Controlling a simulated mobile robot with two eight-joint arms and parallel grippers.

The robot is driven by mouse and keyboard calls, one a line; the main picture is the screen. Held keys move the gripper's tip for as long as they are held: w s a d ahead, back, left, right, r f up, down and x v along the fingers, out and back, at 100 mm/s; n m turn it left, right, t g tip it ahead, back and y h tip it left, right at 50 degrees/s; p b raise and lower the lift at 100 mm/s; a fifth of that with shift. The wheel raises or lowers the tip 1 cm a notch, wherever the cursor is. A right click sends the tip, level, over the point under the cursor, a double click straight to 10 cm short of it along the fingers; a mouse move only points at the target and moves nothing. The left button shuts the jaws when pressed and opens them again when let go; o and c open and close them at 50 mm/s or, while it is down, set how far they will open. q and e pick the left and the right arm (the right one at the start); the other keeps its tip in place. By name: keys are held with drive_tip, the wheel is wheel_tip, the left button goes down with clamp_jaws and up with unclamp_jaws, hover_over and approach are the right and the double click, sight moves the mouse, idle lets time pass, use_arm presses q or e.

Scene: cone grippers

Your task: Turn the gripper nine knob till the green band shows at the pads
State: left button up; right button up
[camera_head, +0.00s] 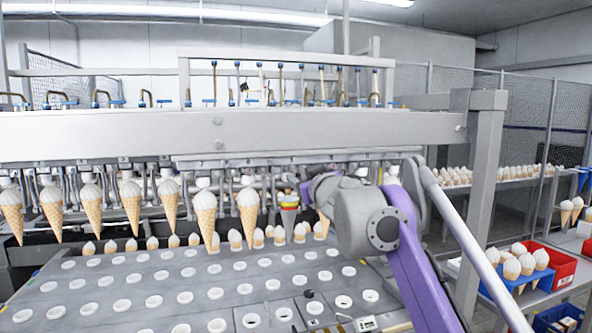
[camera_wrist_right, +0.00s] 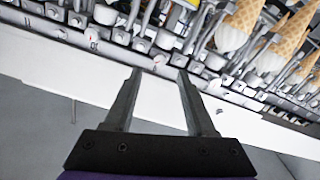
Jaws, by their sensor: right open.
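My right gripper (camera_wrist_right: 160,74) is open and empty in the right wrist view. Its two dark fingers point at a white machine rail lined with small knobs (camera_wrist_right: 167,39). Small red marks show by some knobs; the labels are too small to read, so I cannot tell which is gripper nine. The fingers look apart from the knobs. In the head view a grey cone with coloured bands (camera_head: 288,212) hangs in the row, left of my right wrist. I cannot make out a green band at any pads. My right fingertips are hidden in the head view.
Ice cream cones (camera_head: 130,202) hang in a row under the machine beam (camera_head: 110,135). A grey plate with round holes (camera_head: 100,290) lies below. A post (camera_head: 484,170) stands right of my arm. A red bin (camera_head: 553,268) and blue tray (camera_head: 512,290) are at right.

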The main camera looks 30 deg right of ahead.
sight(294, 170)
drive_tip(key=p+x, duration=0.1)
drive_tip(key=x, duration=0.4)
drive_tip(key=shift+w, duration=0.3)
clamp_jaws()
